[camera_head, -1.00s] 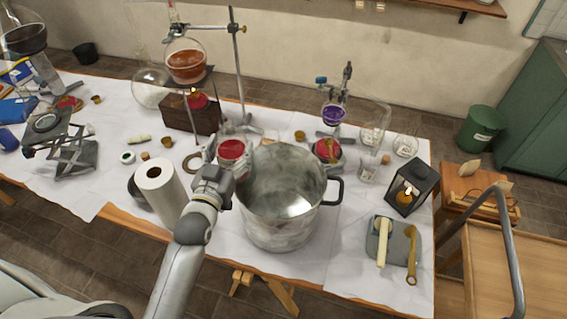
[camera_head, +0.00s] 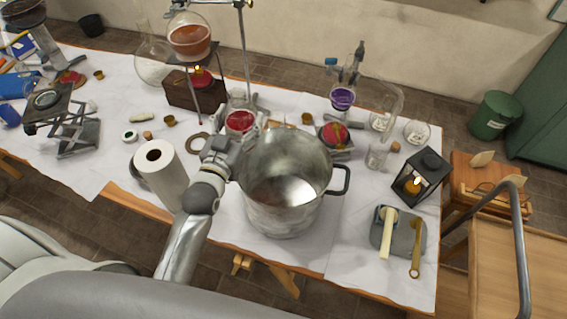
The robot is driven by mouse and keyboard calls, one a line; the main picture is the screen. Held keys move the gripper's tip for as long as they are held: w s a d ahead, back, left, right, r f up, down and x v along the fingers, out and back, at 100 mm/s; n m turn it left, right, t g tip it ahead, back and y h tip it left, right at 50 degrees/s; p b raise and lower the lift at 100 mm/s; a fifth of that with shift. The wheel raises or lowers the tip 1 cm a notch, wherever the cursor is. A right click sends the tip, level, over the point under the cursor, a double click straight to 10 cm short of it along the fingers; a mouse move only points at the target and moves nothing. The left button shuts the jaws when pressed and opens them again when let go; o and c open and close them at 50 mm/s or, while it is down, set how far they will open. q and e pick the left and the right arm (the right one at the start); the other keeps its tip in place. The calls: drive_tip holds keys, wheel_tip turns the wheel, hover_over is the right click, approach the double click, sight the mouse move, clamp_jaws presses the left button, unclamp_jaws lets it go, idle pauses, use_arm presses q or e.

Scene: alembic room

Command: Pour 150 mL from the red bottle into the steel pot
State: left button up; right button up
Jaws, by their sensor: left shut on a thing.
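The steel pot (camera_head: 280,215) stands open on the white-covered table in the middle of the head view. Its inside is bare metal as far as I can see. The red bottle (camera_head: 240,121), clear glass with red contents, is just beyond the pot's far left rim and looks roughly upright. My left gripper (camera_head: 240,140) is shut on the red bottle, beside the pot's left rim. The fingers are small and partly merge with the bottle, so the exact contact is hard to see. My right gripper is out of view.
A paper roll (camera_head: 167,181) stands close left of my left arm. A stand with an orange flask (camera_head: 190,40) is behind the bottle. A purple flask (camera_head: 342,98), a lantern (camera_head: 421,178) and a grey board (camera_head: 398,238) are to the right.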

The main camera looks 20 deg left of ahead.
use_arm(q)
drive_tip(key=shift+d+r+m+b, duration=0.1)
drive_tip(key=shift+r+m+b, duration=0.1)
drive_tip(key=shift+m+b, duration=0.5)
drive_tip(key=shift+d+r+m+t+b, duration=0.2)
drive_tip(key=shift+r+m+t+b, duration=0.15)
drive_tip(key=shift+m+b, duration=0.5)
drive_tip(key=shift+s+d+f+m+h+b, duration=0.15)
drive_tip(key=shift+f+m+h+b, duration=0.25)
drive_tip(key=shift+m+b, duration=0.55)
drive_tip(key=shift+d+r+m+t+b, duration=0.3)
drive_tip(key=shift+r+m+b, duration=0.2)
drive_tip(key=shift+m, duration=0.5)
drive_tip(key=f+m+b, duration=0.1)
drive_tip(key=f+b, duration=0.1)
drive_tip(key=b, duration=0.1)
drive_tip(key=shift+a+m+h, duration=0.1)
drive_tip(key=shift+m+h, duration=0.2)
drive_tip(key=shift+a+r, duration=0.1)
drive_tip(key=shift+a, duration=0.05)
drive_tip(key=shift+m, duration=0.3)
drive_tip(key=shift+b, duration=0.3)
